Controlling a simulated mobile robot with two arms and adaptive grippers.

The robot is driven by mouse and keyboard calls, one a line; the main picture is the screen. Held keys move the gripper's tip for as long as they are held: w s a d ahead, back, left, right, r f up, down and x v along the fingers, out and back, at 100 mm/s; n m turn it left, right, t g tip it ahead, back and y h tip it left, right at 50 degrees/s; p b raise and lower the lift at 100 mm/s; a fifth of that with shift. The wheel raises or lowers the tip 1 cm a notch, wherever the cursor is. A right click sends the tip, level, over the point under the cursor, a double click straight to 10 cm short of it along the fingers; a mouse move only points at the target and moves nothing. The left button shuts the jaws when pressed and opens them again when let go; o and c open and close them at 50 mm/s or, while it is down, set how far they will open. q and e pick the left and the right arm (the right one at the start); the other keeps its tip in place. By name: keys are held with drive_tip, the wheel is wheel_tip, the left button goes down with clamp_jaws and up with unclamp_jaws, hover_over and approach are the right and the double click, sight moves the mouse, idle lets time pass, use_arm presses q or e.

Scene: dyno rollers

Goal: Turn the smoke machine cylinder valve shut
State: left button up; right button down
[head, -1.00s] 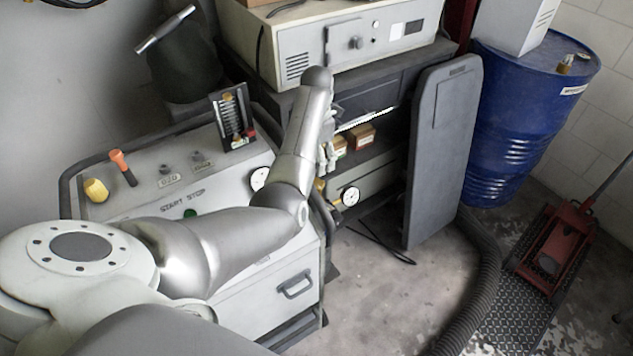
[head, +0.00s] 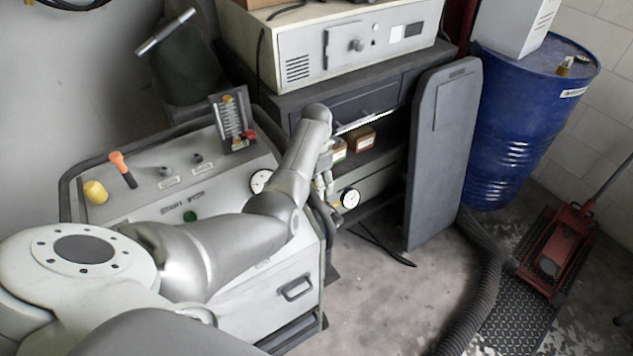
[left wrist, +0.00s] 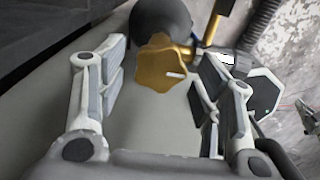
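The gold lobed valve knob (left wrist: 165,62) shows in the left wrist view, with a brass stem running right from it. My left gripper (left wrist: 165,75) is open, one finger on each side of the knob, with a gap on the left; I cannot tell whether the right finger touches. A dark rounded body (left wrist: 162,18) is behind the knob. In the head view my left gripper (head: 325,182) is at the right side of the grey START/STOP machine (head: 262,300), mostly hidden by my arm. The knob is not clear there. My right gripper is not in view.
A white dial gauge (head: 350,198) is close to the right of my left gripper. A dark shelf unit (head: 350,100) stands behind it, with a dark upright panel (head: 442,150) to the right. A blue drum (head: 525,120) and red jack (head: 555,245) are farther right.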

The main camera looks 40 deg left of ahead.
use_arm(q)
drive_tip(key=c, duration=0.7)
